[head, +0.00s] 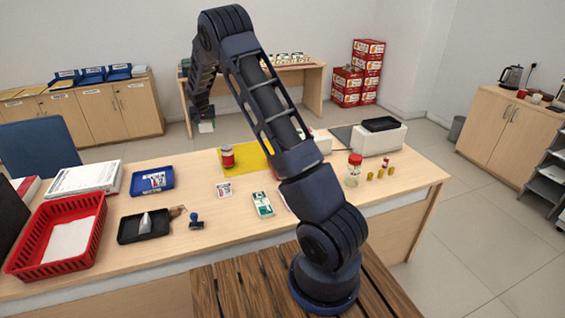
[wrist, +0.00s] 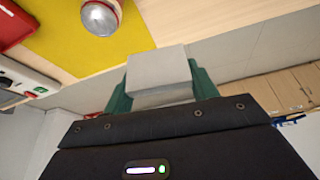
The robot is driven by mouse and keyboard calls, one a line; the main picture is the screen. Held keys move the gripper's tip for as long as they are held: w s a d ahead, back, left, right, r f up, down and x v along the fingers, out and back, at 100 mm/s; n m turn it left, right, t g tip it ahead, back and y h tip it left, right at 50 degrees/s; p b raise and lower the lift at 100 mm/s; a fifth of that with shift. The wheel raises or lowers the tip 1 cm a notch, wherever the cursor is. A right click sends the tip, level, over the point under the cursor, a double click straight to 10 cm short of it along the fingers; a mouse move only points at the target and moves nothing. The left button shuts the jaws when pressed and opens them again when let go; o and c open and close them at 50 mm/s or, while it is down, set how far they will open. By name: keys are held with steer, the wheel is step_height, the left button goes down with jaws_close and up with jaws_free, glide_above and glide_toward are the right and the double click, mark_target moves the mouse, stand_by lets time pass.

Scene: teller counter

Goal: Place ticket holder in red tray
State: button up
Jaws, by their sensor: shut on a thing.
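My gripper (wrist: 160,85) is shut on a pale grey block (wrist: 158,68), which looks to be the ticket holder, between its green fingers. In the head view the held block (head: 206,127) shows small below the raised arm, beyond the far edge of the counter and apart from it. The red tray (head: 98,222) is a slotted plastic basket at the counter's left end, with a white sheet lying in it. My gripper is up and to the right of this tray in the head view. The red tray cannot be made out for sure in the wrist view.
A black tray (head: 128,231) with a grey item, a stamp (head: 196,221) and a blue tray (head: 165,185) lie right of the red tray. A white binder (head: 85,178) lies behind it. A jar (head: 228,156) stands on a yellow mat (head: 247,160). Bare counter lies between these things.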

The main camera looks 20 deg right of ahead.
steer(key=s+d+m, duration=0.1)
steer(key=s+d, duration=0.4)
steer(key=d, duration=0.7)
steer(key=s+d+m+h, duration=0.1)
steer(key=s+d, duration=0.5)
steer(key=d, duration=0.6)
steer(key=s+d+m, duration=0.1)
steer(key=s+d, duration=0.4)
steer(key=d, duration=0.7)
step_height(320, 180, down, 20)
steer(key=shift+w+r, duration=0.15)
steer(key=shift+r, duration=0.05)
steer(key=shift+f, duration=0.1)
steer(key=o, duration=1)
